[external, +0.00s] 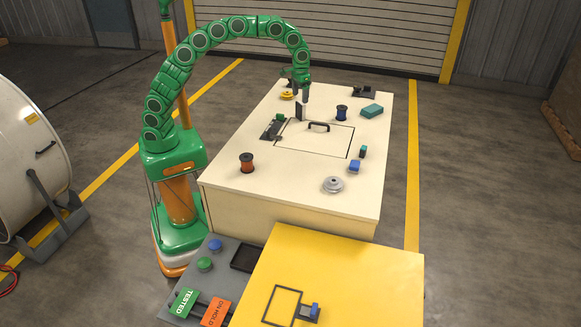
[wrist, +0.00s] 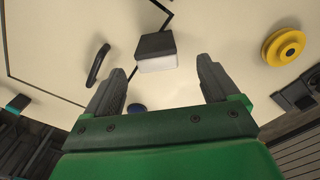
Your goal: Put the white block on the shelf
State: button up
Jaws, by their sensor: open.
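A block with a white face (wrist: 157,63) and a dark grey face shows in the wrist view, just ahead of my fingertips on the cream table. In the external view a dark upright piece (external: 299,112), perhaps the same block, stands below and beside my gripper; its white face does not show there. My gripper (external: 306,97) points down over the table, open and empty. In the wrist view my gripper's (wrist: 160,68) two fingers are spread, with the block in line with the gap. I cannot make out a shelf in either view.
A black handle (external: 319,126) stands close by on a panel of the cream table (external: 230,165). A yellow-topped table (external: 375,275) stands in front.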

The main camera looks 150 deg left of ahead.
aim_at(301, 99)
jog(key=shift+w+f, duration=0.15)
jog(key=shift+f, duration=2.8)
jog(key=shift+a, duration=0.1)
jog(key=c, duration=1.2)
jog(key=shift+r, duration=0.15)
